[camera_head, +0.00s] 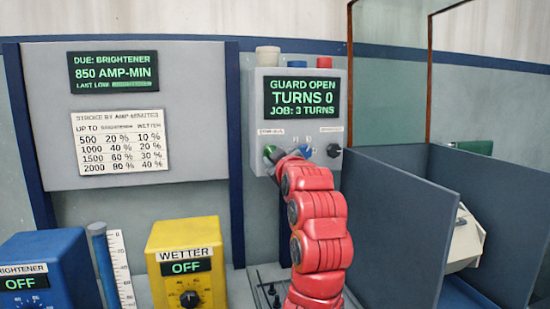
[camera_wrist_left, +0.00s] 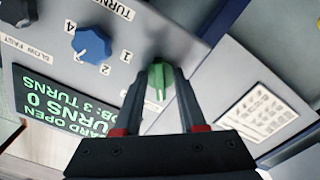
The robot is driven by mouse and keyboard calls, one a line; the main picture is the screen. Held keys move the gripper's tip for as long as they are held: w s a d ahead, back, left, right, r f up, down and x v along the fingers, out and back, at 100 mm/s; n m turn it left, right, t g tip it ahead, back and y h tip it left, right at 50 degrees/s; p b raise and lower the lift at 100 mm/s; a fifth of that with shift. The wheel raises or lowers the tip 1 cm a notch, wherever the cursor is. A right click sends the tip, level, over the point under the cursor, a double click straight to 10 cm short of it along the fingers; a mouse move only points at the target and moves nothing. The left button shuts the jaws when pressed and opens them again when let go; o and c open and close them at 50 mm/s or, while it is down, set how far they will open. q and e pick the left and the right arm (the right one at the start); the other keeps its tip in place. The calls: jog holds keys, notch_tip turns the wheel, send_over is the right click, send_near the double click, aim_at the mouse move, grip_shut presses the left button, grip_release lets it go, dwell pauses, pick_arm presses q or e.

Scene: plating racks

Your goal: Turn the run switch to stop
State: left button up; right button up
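A grey control box (camera_head: 263,92) on the wall carries a display (camera_head: 301,98) reading "GUARD OPEN, TURNS 0, JOB: 3 TURNS". Its green knob (camera_head: 270,152) sits at the lower left, under a small label too blurred to read. In the left wrist view the green knob (camera_wrist_left: 160,82) lies between the two dark fingers of my left gripper (camera_wrist_left: 161,72). The fingers straddle it and look apart from its narrow grip ridge; I cannot tell whether they touch its round edge. In the head view my red arm hides the gripper. My right gripper is not in view.
A blue knob (camera_head: 305,151) marked for turns and a black knob (camera_head: 334,150) for slow/fast sit right of the green one. Grey panels (camera_head: 385,220) stand at the right. A yellow WETTER box (camera_head: 185,235) and a blue BRIGHTENER box (camera_head: 50,265) stand at the left.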

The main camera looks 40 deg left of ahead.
pick_arm(q)
jog(key=shift+s+d, duration=0.1)
jog(key=v, duration=1.7)
jog(key=shift+s+d, duration=0.1)
jog(key=shift+s, duration=0.05)
